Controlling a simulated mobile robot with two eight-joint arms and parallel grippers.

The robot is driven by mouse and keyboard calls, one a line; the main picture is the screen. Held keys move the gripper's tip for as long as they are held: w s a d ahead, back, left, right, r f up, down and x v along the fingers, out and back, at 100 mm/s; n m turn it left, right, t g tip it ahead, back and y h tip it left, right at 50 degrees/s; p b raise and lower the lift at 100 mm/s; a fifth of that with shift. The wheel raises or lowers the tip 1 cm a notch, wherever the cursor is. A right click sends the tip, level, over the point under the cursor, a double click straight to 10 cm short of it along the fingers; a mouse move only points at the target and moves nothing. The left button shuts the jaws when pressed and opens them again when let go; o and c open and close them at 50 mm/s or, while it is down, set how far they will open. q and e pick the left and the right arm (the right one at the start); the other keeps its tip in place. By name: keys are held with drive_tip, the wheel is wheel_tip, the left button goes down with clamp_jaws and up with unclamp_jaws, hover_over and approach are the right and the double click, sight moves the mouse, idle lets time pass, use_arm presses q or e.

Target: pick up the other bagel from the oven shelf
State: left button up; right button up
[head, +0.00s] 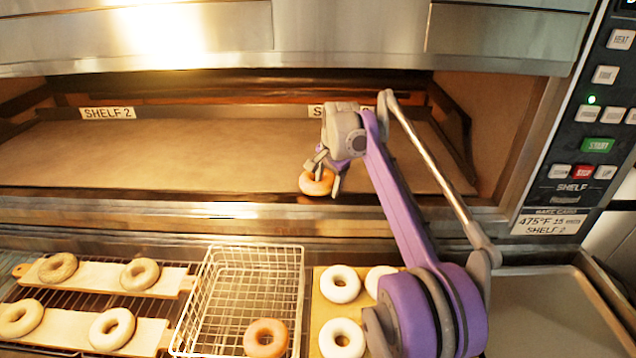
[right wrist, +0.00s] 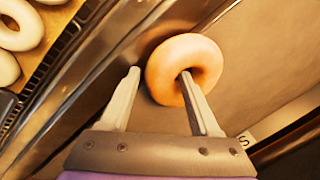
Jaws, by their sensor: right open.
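A golden-brown bagel (head: 314,187) lies at the front edge of the oven shelf (head: 200,150). My right gripper (head: 325,178) is over it with its jaws open. In the right wrist view the bagel (right wrist: 204,62) lies at the fingertips of the gripper (right wrist: 160,73). One finger points into its hole and the other is outside its rim, so the bagel's near side is between them. I cannot tell whether the fingers touch it. Another browned bagel (head: 266,338) lies in the wire basket (head: 250,255). My left gripper is not in view.
Pale bagels sit on two boards (head: 90,275) at the left and on a tan board (head: 322,312) right of the basket. The oven's front lip (head: 120,208) runs below the shelf. A control panel (head: 590,140) is at the right, above an empty metal tray (head: 550,310).

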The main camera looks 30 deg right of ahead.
clamp_jaws()
